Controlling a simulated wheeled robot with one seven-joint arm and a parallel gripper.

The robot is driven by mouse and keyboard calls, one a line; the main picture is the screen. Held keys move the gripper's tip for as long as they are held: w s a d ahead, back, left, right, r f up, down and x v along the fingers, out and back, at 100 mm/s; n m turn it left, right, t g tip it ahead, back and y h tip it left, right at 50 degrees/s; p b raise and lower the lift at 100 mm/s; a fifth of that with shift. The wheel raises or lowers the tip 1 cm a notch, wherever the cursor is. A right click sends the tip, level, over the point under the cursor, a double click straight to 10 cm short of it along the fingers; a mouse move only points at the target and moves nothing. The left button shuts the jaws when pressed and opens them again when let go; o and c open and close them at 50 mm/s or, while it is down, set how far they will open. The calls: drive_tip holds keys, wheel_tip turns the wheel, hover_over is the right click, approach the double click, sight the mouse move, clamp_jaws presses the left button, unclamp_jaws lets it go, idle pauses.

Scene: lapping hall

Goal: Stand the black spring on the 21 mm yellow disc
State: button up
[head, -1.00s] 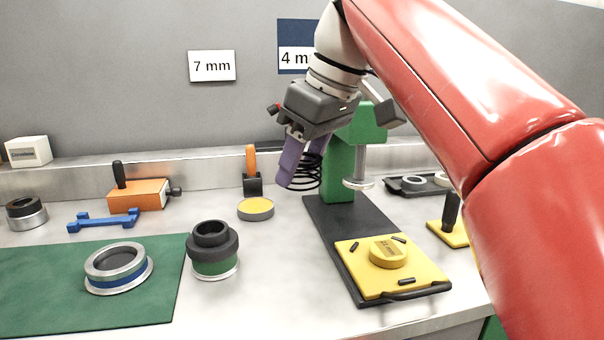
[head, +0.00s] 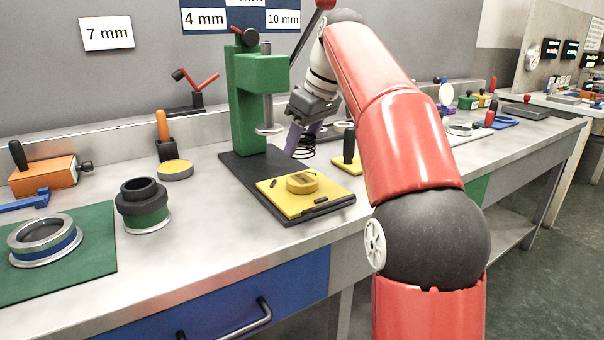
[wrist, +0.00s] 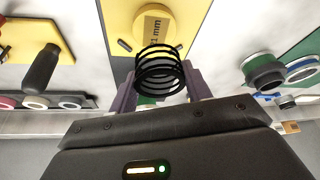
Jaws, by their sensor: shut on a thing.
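The black spring (wrist: 160,75) is between the purple fingers of my gripper (wrist: 158,92) in the wrist view; it also shows in the head view (head: 303,146). My gripper (head: 305,138) is shut on it and holds it above the black base of the green press. The yellow disc (head: 302,182) lies on a yellow plate (head: 330,200) in front of the press, lower than the spring. In the wrist view the disc (wrist: 152,22) carries a label of which "1 mm" is readable, and the spring overlaps its near edge.
The green press (head: 247,90) stands left of my gripper. Dark pegs lie around the disc on the plate. A black-handled tool (head: 348,150) stands on the right. A dark ring stack (head: 144,205) and a yellow-topped disc (head: 175,170) stand on the left.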

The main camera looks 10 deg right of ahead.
sight(302, 178)
drive_tip(key=shift+f+b, duration=0.8)
drive_tip(key=shift+f, duration=1.7)
drive_tip(key=shift+f, duration=0.1)
drive_tip(key=o, duration=0.9)
drive_tip(key=shift+o, duration=0.2)
drive_tip(key=p+v, duration=0.4)
drive_tip(key=v, duration=0.8)
